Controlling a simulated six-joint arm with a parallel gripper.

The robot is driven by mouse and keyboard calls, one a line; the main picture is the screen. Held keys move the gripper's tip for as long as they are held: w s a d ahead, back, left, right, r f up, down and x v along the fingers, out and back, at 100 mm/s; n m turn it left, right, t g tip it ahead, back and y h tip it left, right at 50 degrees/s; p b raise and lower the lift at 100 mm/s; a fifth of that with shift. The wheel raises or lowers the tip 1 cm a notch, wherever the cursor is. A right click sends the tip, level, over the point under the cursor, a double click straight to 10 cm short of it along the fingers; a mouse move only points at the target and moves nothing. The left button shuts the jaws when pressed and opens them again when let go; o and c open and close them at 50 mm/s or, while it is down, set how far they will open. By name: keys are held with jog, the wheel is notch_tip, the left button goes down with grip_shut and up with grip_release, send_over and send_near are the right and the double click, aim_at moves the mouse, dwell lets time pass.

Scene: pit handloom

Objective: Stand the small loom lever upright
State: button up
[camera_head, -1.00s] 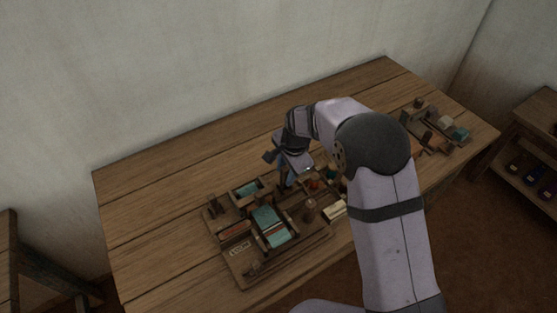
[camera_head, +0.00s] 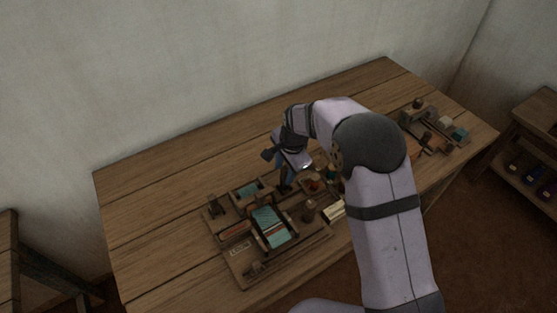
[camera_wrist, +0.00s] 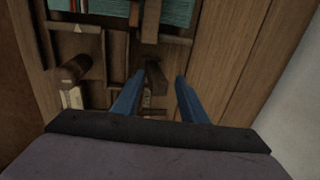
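The small loom lever appears to be the dark wooden piece (camera_wrist: 155,79) between my fingertips in the wrist view. In the head view a short dark post (camera_head: 285,187) shows just under my gripper (camera_head: 288,172). My gripper (camera_wrist: 159,78) has its two blue fingers apart, one on each side of the piece, with a visible gap on the right. I cannot tell whether the piece stands fully upright or leans. The loom (camera_head: 239,267) is a flat wooden frame with teal cloth (camera_head: 270,226) on the table; my arm hides part of its right side.
A wooden peg (camera_head: 309,207) stands on the loom; a thick round post (camera_wrist: 75,69) shows left of my fingers in the wrist view. A pale block (camera_head: 334,209) lies near my arm. Another wooden tray (camera_head: 432,140) sits at the table's right. The table's left and back are clear.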

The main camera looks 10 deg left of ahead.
jog(key=shift+r+p, duration=2.2)
jog(key=shift+r, duration=0.85)
jog(key=shift+d+r, duration=0.1)
jog(key=shift+d, duration=0.15)
jog(key=s+d+r+n+h, duration=0.1)
jog(key=s+d+r+n, duration=0.15)
jog(key=s+d, duration=0.4)
jog(key=s+d+r+n, duration=0.2)
jog(key=s+d+r, duration=0.1)
jog(key=d, duration=0.7)
jog(key=s+d+n, duration=0.2)
jog(key=s+d, duration=0.2)
jog(key=s, duration=0.3)
jog(key=s+d+n+g, duration=0.1)
jog(key=s+d+n, duration=0.1)
jog(key=s+d, duration=0.3)
jog(key=s, duration=0.2)
jog(key=shift+s+d+g+h, duration=0.25)
jog(key=shift+s+g+h, duration=0.05)
jog(key=shift+s, duration=0.1)
